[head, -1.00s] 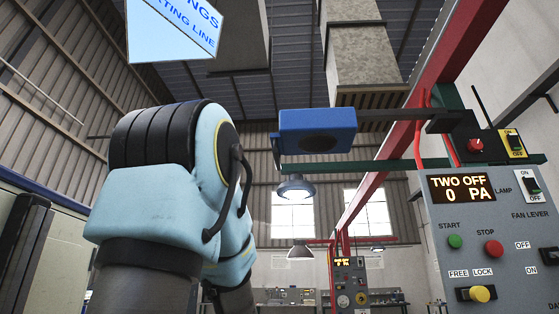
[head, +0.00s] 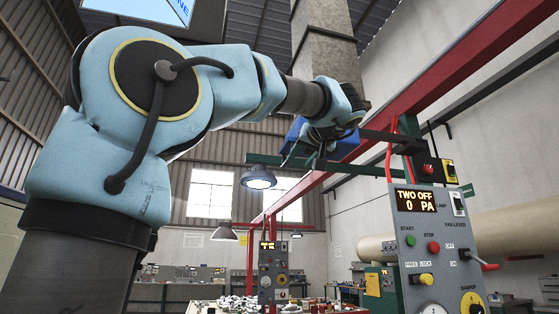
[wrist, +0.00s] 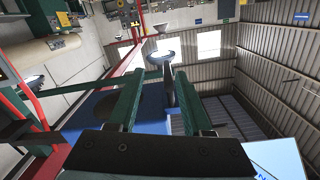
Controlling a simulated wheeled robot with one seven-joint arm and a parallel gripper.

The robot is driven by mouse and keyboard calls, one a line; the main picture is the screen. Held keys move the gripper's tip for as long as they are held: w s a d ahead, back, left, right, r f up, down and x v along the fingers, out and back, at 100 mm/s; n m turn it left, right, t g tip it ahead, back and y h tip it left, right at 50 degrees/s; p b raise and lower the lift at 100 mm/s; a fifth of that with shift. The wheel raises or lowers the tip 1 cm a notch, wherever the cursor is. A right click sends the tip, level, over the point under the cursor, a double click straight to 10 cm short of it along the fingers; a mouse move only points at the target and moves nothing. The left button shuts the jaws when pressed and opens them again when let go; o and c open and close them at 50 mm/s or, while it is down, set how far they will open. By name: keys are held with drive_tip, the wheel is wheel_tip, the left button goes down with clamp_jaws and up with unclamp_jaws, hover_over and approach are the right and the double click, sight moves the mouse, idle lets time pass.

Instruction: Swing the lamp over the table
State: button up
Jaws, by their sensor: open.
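The table (head: 262,311) is low at the bottom of the head view, covered with small metal parts. A round lit lamp (head: 258,178) hangs left of the blue head.
A grey control panel (head: 434,240) stands at right, reading TWO OFF and 0 PA, with buttons and levers. A red beam (head: 440,75) and green bar (head: 270,160) run close to my gripper. A blue sign (head: 150,8) hangs above my arm.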

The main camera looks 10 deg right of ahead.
drive_tip(key=shift+n+t, duration=0.3)
drive_tip(key=w+r+p, duration=0.1)
drive_tip(key=w, duration=0.1)
drive_tip(key=w+a+p, duration=0.1)
drive_tip(key=w+p, duration=0.1)
drive_tip(key=w, duration=0.1)
drive_tip(key=w+a+r+p, duration=0.1)
drive_tip(key=w+p, duration=0.1)
drive_tip(key=w, duration=0.1)
drive_tip(key=shift+r, duration=0.35)
drive_tip(key=shift+w+f+p, duration=0.15)
drive_tip(key=shift+w+p, duration=0.25)
drive_tip(key=shift+w, duration=0.2)
clamp_jaws()
idle(0.5)
